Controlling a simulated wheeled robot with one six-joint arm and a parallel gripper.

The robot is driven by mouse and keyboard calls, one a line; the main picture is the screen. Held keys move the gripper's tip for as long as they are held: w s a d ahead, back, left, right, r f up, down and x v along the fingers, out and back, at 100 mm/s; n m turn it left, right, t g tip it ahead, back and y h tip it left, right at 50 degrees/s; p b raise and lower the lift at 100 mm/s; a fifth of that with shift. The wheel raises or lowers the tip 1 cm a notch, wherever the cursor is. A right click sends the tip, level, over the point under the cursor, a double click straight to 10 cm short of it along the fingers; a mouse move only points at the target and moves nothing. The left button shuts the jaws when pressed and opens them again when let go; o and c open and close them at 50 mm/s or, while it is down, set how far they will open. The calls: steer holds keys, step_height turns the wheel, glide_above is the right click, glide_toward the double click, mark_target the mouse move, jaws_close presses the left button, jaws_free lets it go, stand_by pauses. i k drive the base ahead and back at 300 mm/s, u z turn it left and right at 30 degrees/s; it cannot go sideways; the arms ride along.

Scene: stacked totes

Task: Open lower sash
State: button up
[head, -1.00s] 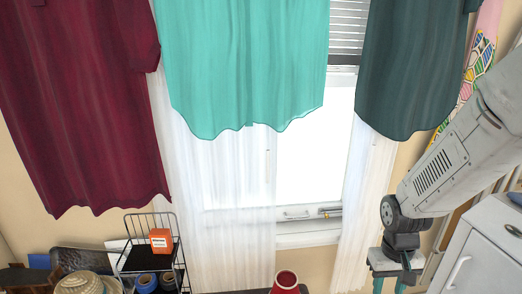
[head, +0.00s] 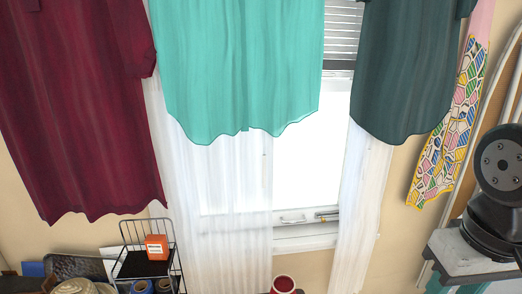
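The window's lower sash (head: 305,232) shows in the head view between white sheer curtains. Its bottom rail sits low, near the sill, and it looks shut. A small light handle (head: 293,219) is on the rail, with a metal latch or stay (head: 327,216) to its right. The left part of the sash is behind the sheer curtain, and its top is partly behind the hanging turquoise shirt. My arm is at the lower right, well right of the window and apart from it. My gripper's fingers are out of the picture.
A turquoise shirt (head: 238,70), a maroon shirt (head: 85,110) and a dark green shirt (head: 408,70) hang before the window wall. A wire rack (head: 133,232) with an orange box (head: 156,247) stands lower left. A red pot (head: 283,285) is below the window.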

mark_target(306, 214)
steer(key=k, duration=1.2)
steer(key=u, duration=0.55)
steer(key=i, duration=1.7)
steer(key=z, duration=0.7)
